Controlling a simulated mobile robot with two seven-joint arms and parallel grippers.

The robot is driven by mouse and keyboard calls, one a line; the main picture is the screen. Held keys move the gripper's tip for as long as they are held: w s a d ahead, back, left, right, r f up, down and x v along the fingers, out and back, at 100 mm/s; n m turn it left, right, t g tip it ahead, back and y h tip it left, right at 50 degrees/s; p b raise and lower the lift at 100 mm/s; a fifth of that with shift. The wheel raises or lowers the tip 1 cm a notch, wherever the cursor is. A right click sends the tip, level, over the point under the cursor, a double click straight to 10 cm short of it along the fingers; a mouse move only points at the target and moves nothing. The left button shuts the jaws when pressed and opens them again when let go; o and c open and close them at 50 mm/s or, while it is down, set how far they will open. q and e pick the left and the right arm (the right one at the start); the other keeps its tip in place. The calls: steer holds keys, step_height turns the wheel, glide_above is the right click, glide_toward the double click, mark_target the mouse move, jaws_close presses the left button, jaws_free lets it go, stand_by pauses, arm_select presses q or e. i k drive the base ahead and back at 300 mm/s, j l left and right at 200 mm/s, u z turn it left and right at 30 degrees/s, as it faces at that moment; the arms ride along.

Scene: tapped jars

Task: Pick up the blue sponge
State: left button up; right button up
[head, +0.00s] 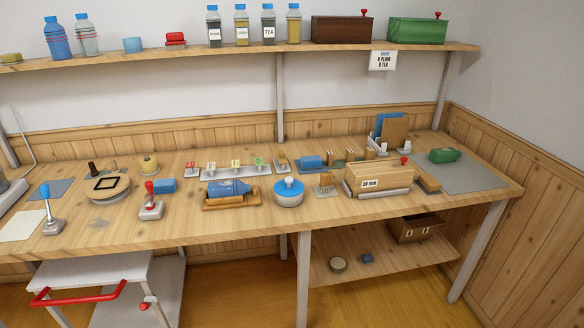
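Several small blue blocks are in the head view, and I cannot tell for certain which is the sponge. One blue block (164,185) lies on the workbench, just right of a red-knobbed lever. A second blue block (311,162) sits farther back, right of the bench's middle. Neither of my grippers is in view.
The workbench (120,231) holds a red-knobbed lever (150,205), a blue bottle (228,189) lying in a wooden cradle, a blue-lidded jar (289,193) and a wooden box (378,178). A white cart (95,270) with a red handle stands below left. The front strip is mostly clear.

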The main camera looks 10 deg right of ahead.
mark_target(310, 162)
steer(key=i+l+u, duration=0.1)
steer(key=l+u, duration=0.25)
steer(key=u, duration=0.15)
steer(key=l+u, duration=0.7)
steer(key=l, duration=0.75)
